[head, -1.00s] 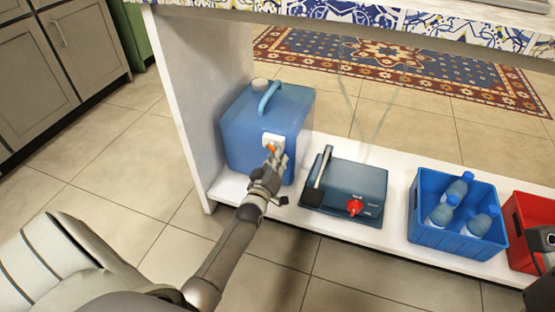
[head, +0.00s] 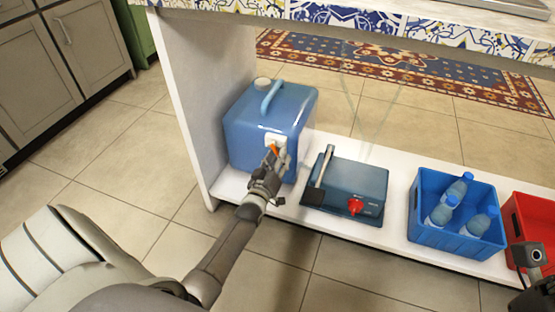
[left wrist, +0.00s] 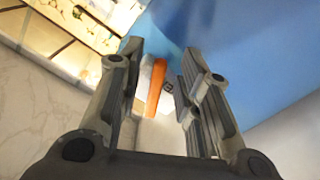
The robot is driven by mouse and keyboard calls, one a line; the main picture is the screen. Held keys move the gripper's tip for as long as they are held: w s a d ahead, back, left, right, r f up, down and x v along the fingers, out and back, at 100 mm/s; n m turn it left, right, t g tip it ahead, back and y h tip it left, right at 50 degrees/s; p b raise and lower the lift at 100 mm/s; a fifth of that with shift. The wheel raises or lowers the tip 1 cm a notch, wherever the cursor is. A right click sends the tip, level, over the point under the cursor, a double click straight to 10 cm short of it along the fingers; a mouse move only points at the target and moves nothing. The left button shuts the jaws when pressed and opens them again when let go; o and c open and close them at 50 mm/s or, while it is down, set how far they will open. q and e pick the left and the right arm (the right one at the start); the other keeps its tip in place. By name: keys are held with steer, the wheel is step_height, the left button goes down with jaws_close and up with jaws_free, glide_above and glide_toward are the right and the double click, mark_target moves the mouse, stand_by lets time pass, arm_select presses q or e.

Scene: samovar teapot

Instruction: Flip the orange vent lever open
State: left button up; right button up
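The orange vent lever (head: 275,149) is on a white plate (head: 270,138) on the front of the blue water container (head: 255,120), at the left end of the low white shelf. My left gripper (head: 275,157) is right in front of the lever. In the left wrist view the lever (left wrist: 156,87) stands between the two open fingers (left wrist: 160,85), close to the left one; whether they touch cannot be told. A small dark round part (left wrist: 169,87) sits beside the lever. Part of my right gripper (head: 533,262) shows at the right edge; its fingers cannot be made out.
Further right are a blue crate (head: 440,238) with several bottles and a red crate (head: 520,222). A white side panel (head: 200,110) closes the shelf's left.

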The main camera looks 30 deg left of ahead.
arm_select(q)
steer(key=v, duration=1.2)
stand_by(0.3)
